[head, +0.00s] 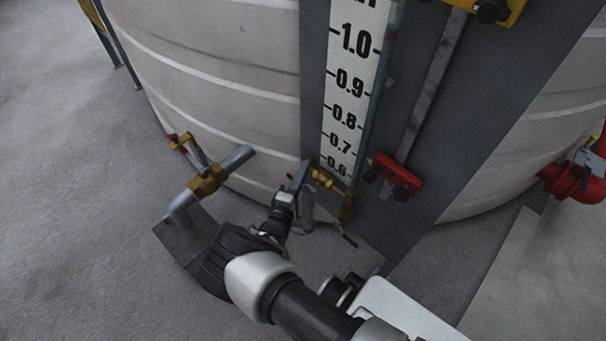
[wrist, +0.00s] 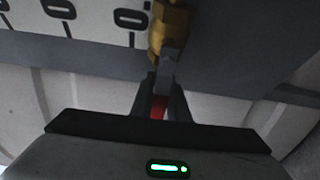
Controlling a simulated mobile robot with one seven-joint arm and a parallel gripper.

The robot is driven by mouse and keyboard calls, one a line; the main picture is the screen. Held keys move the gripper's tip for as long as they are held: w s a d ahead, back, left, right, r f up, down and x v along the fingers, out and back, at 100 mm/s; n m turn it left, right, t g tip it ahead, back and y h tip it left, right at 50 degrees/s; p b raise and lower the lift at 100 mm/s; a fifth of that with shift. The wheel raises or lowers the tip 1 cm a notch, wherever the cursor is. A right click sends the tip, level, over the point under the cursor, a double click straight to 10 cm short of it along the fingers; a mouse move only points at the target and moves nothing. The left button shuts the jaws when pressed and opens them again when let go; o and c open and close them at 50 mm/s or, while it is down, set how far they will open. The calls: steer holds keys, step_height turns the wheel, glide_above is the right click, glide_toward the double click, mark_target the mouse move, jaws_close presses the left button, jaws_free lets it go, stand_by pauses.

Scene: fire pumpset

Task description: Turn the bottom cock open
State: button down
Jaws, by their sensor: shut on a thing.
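The bottom cock is a brass fitting (head: 328,185) at the foot of the level gauge, just below the 0.6 mark. In the wrist view its brass body (wrist: 170,25) is at top centre, with a grey lever (wrist: 168,65) reaching down from it. My gripper (head: 298,178) is at the left of the cock in the head view. In the wrist view my gripper (wrist: 163,105) is shut on the lever, with a red part of the handle showing between the fingers. The lever's exact angle is hard to tell in the head view.
The white scale (head: 350,90) rises above the cock in front of a large white tank (head: 215,70). A red clamp (head: 397,176) is to the right. A brass valve on a grey pipe (head: 207,181) stands at the left, close to my arm. Open floor (head: 60,200) lies farther left.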

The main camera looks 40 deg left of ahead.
steer(key=shift+r+m, duration=0.15)
steer(key=shift+m, duration=0.15)
steer(key=c, duration=1.7)
jaws_free()
steer(key=shift+s, duration=0.1)
